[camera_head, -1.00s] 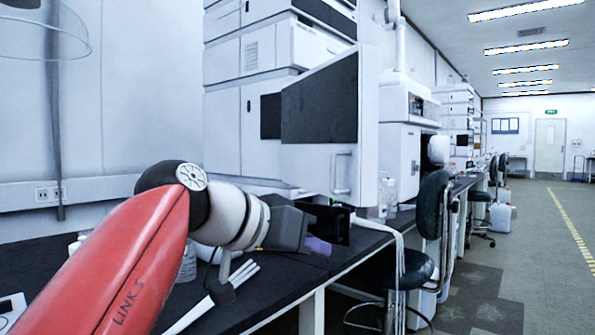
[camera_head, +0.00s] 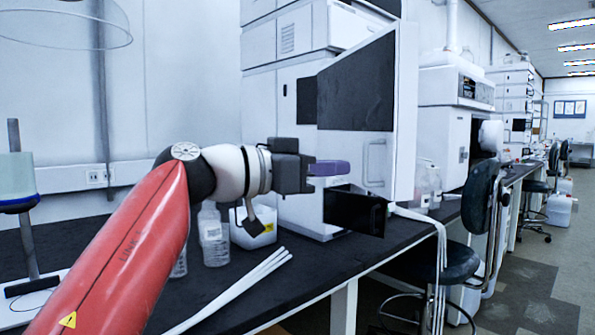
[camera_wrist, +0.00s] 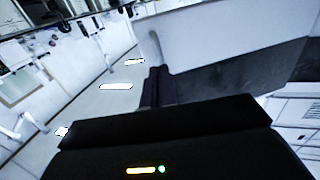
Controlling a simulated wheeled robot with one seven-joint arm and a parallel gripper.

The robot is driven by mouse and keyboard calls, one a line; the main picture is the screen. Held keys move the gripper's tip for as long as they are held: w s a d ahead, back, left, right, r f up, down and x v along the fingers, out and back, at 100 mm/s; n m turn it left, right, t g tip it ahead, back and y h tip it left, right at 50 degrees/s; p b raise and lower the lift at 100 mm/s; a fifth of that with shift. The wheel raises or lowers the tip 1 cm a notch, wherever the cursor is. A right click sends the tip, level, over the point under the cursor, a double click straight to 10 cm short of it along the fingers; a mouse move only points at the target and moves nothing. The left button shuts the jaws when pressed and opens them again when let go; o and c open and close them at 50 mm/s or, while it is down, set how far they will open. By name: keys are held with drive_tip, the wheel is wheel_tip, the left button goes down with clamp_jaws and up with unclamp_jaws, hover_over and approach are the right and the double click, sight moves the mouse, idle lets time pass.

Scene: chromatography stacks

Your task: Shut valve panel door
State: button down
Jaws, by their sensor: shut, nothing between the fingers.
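The valve panel door (camera_head: 406,110) appears to be the large white door with a dark panel, standing swung out from the instrument stack. Its pale upright bar handle (camera_head: 375,162) is on the lower right of the face I see. My gripper (camera_head: 345,168) is shut and empty, with its purple fingers just left of the handle and pointing towards it. In the wrist view the shut fingers (camera_wrist: 157,75) show dark, with the pale curved handle (camera_wrist: 155,45) just beyond their tips. I cannot tell whether they touch the door.
A small black flap (camera_head: 355,208) sticks out below the door. Bottles (camera_head: 212,235) and a white tub (camera_head: 254,227) stand on the black bench (camera_head: 285,285), with white strips (camera_head: 240,285) in front. A dark chair (camera_head: 450,262) stands at the right, by the aisle.

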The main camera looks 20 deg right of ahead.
drive_tip(key=shift+w+d, duration=0.1)
drive_tip(key=shift+d, duration=1.35)
